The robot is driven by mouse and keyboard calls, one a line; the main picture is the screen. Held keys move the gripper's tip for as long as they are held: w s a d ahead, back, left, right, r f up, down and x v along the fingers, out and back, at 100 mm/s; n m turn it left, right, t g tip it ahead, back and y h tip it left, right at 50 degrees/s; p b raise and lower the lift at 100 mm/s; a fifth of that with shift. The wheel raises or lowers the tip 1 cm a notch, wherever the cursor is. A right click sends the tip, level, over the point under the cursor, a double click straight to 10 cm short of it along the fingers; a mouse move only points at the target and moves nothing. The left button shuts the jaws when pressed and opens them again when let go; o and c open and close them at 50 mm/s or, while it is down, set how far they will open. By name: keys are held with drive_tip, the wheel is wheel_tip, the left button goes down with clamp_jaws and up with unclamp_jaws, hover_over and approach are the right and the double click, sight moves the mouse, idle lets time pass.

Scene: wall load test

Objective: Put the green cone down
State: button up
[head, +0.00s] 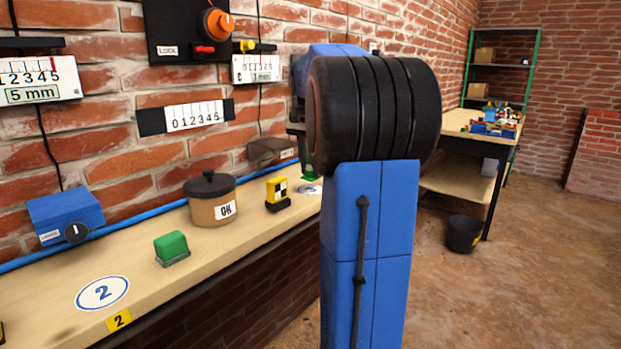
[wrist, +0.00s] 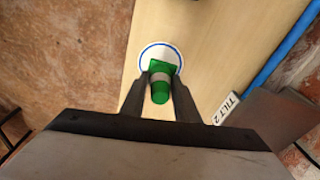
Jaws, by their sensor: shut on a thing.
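The green cone (wrist: 160,96) with a white band is between the two fingers of my gripper (wrist: 162,80) in the wrist view. My gripper is shut on it around the band. Its square green base points away from the wrist camera and lies over a white round marker with a blue ring (wrist: 147,54) on the bench. I cannot tell whether the base touches the marker. In the head view only a small green part of the cone (head: 312,171) shows beside my arm, just above the marker (head: 309,189); my arm hides the rest.
A brown tilted piece labelled TILT 2 (wrist: 255,118) is close right of my gripper.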

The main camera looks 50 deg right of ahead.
drive_tip(key=shift+f, duration=1.75)
drive_tip(key=o, duration=1)
drive_tip(key=shift+f, duration=0.1)
drive_tip(key=shift+o, duration=0.2)
drive_tip(key=r, duration=0.4)
drive_tip(key=a+r, duration=0.1)
drive_tip(key=r, duration=0.7)
drive_tip(key=shift+s+a+r, duration=0.1)
drive_tip(key=shift+s+a, duration=0.05)
drive_tip(key=shift+s, duration=0.1)
